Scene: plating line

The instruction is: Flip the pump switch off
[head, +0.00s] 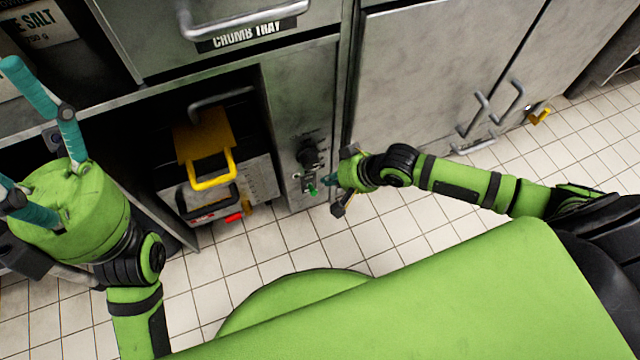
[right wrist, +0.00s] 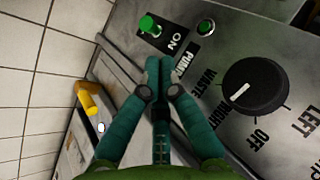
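The pump switch (right wrist: 150,26) has a green tip and stands on a black plate marked ON, with a PUMP label beside it in the right wrist view. In the head view its green tip (head: 312,191) shows low on the steel control panel (head: 285,110). My right gripper (right wrist: 160,66) is shut and empty, fingertips together just below the switch plate in the wrist picture. I cannot tell if they touch the panel. In the head view the right gripper (head: 331,182) is just right of the switch. My left gripper (head: 12,128) is open and empty at the far left.
A black dial (right wrist: 255,87) and a lit green lamp (right wrist: 206,27) sit near the switch. A machine with a yellow handle (head: 212,170) stands in the bay left of the panel. The crumb tray drawer (head: 200,50) is above. Cabinet doors (head: 420,70) are right; tiled floor lies below.

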